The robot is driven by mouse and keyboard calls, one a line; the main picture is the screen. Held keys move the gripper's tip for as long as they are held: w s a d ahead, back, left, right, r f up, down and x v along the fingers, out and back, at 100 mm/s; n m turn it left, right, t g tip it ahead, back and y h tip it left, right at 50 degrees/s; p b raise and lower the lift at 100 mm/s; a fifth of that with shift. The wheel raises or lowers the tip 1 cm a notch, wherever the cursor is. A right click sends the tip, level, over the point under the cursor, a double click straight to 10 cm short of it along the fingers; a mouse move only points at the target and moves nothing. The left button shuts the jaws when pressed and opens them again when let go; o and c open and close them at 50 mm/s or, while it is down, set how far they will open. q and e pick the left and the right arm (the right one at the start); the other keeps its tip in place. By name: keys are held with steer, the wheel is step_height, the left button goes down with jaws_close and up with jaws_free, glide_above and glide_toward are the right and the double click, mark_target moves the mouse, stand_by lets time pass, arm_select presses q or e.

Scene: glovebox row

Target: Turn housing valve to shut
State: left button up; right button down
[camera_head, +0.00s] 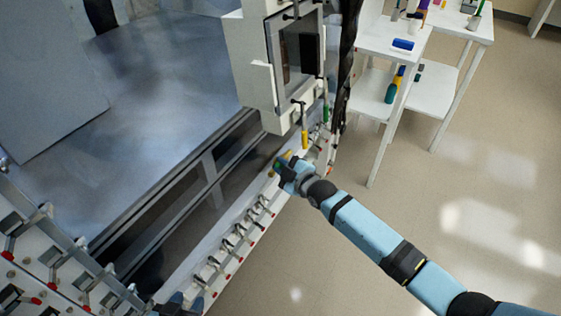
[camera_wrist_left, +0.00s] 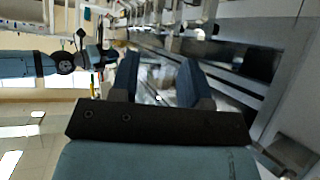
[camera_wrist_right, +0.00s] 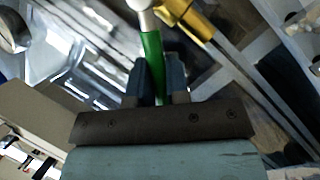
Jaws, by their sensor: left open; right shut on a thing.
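My right gripper (camera_head: 281,166) is at the upper end of the valve row, below the white chamber. In the right wrist view, its fingers (camera_wrist_right: 163,88) are shut on a green handle (camera_wrist_right: 151,50), which runs up to a white knob-like joint. A yellow handle (camera_wrist_right: 190,18) lies just beyond it, apart from the fingers. I cannot read which handle belongs to the housing valve. My left gripper (camera_head: 178,303) is at the bottom edge of the head view. The left wrist view shows its blue fingers (camera_wrist_left: 157,85) apart with nothing between them.
Several small red-tipped valves (camera_head: 238,230) line the white rail between the grippers. A white chamber with a window (camera_head: 298,52) has another yellow handle (camera_head: 304,139) hanging by it. A white table (camera_head: 385,38) stands at the upper right. The floor at right is clear.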

steer(key=shift+w+d+r+m+p, duration=0.25)
steer(key=shift+w+r+m+p, duration=0.15)
steer(key=shift+r+m+p, duration=0.3)
steer(key=m, duration=0.1)
steer(key=w+m+g, duration=0.1)
steer(key=shift+w+d+r+m+g, duration=0.1)
steer(key=shift+d+r+m+g, duration=0.05)
steer(key=shift+d+m+g, duration=0.2)
steer(key=shift+w+d+r+m+g+b, duration=0.1)
steer(key=shift+w+d+m+g+b, duration=0.15)
steer(key=shift+m, duration=0.35)
steer(key=shift+w+d+m+g+b, duration=0.1)
steer(key=shift+w+d+m+g, duration=0.1)
steer(key=shift+w+m, duration=0.25)
steer(key=shift+w+d+m, duration=0.2)
steer(key=shift+m, duration=0.4)
arm_select(q)
steer(key=shift+w+d+r+b, duration=0.25)
steer(key=shift+w+b, duration=0.05)
steer(key=shift+w, duration=0.1)
arm_select(e)
steer(key=shift+w, duration=0.1)
arm_select(q)
steer(key=shift+r, duration=0.15)
arm_select(e)
steer(key=shift+d+r+g, duration=0.1)
steer(key=shift+g, duration=0.3)
